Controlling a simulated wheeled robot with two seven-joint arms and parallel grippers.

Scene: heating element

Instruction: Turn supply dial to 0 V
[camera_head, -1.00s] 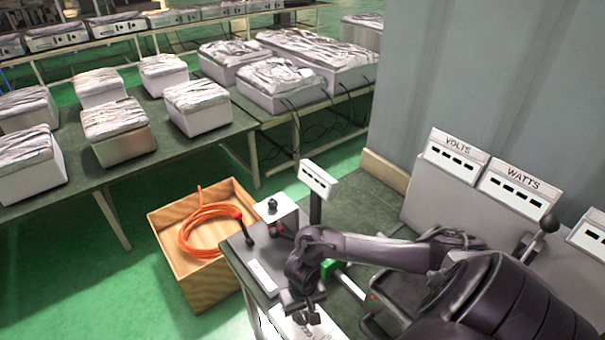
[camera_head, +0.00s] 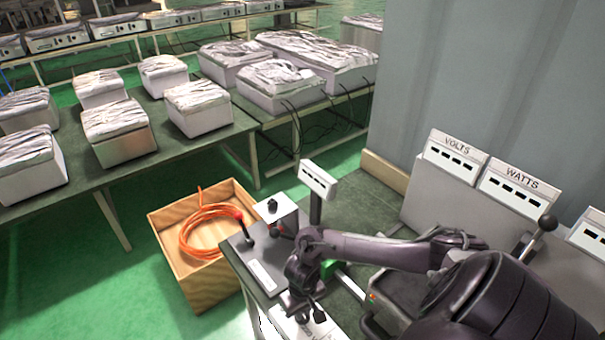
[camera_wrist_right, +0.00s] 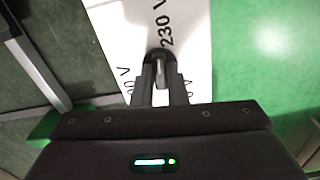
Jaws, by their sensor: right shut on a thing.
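The supply dial (camera_wrist_right: 158,57) is a dark round knob on a white plate (camera_wrist_right: 110,22) in the right wrist view. A pale strip on it lies roughly in line with the printed "230 V" above it. Labels at its lower left and lower right are partly covered by the fingers; only part of a "0 V" shows at left. My right gripper (camera_wrist_right: 160,82) is shut on the dial from above. In the head view my right gripper (camera_head: 311,314) is over the white plate (camera_head: 290,327) at the bench's near edge, hiding the dial. My left gripper is not in view.
The bench holds a small meter on a post (camera_head: 318,180), a white box with a black knob (camera_head: 274,209), a lever (camera_head: 246,230) and a green block (camera_head: 329,267). VOLTS (camera_head: 453,157) and WATTS (camera_head: 517,188) meters stand behind. A wooden crate (camera_head: 180,270) with orange cable is on the floor.

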